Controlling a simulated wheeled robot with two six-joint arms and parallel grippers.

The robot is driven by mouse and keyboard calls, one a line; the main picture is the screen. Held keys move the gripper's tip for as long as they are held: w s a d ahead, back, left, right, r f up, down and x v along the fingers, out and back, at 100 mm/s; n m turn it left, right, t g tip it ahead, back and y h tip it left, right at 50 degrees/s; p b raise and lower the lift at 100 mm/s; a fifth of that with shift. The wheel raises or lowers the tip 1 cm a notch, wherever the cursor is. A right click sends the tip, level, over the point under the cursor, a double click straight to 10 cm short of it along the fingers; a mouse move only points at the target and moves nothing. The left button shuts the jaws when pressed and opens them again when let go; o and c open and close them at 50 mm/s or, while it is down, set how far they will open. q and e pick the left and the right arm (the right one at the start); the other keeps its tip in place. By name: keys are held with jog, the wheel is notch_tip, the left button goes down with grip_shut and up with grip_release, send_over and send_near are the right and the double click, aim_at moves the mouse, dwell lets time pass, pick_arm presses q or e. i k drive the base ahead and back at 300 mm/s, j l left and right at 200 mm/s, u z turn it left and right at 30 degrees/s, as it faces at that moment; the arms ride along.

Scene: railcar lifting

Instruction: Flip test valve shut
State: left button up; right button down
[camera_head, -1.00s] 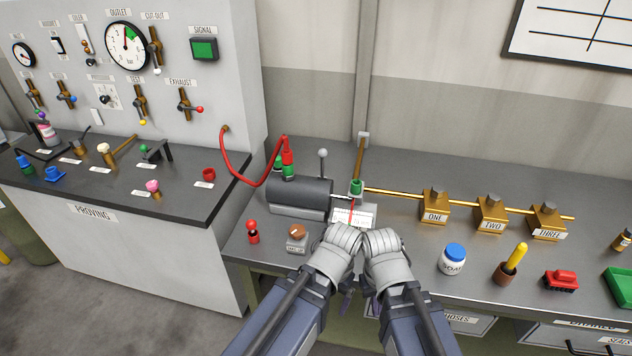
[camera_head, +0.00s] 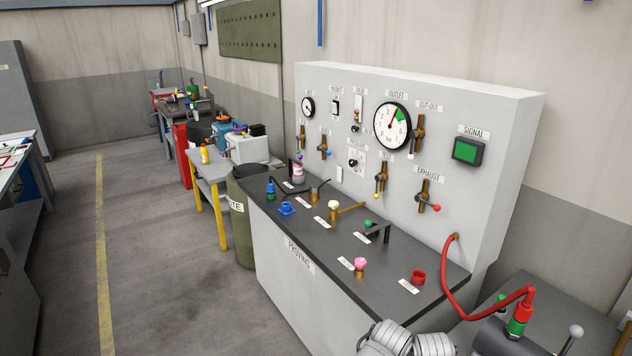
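The test valve (camera_head: 382,178) is a brass valve on the upright proving panel, below the outlet gauge (camera_head: 392,126). Its lever hangs down and ends in a yellow tip. Its label is partly hidden. My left gripper (camera_head: 385,338) and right gripper (camera_head: 434,345) show only as grey-white parts at the bottom edge, side by side. They are low and well away from the panel. Their fingertips are cut off or unclear, so I cannot tell whether they are open or shut.
The exhaust valve (camera_head: 426,195) has a red tip pointing right; the cut-out valve (camera_head: 417,136) has a white tip pointing down. The signal lamp (camera_head: 467,150) is green. Small items stand on the dark counter (camera_head: 330,262). A red hose (camera_head: 450,290) arcs at right. Open floor lies left.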

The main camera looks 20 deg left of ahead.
aim_at(378, 176)
jog(key=i+u, duration=0.15)
jog(key=u, duration=0.2)
jog(key=i+j, duration=0.45)
jog(key=j, duration=0.2)
jog(key=i+j, duration=0.5)
jog(key=j, duration=0.2)
jog(key=i+j+u, duration=0.1)
jog(key=i+j, duration=0.35)
jog(key=j, duration=0.25)
jog(key=i+j, duration=0.5)
jog(key=l, duration=0.6)
jog(key=i+u, duration=0.05)
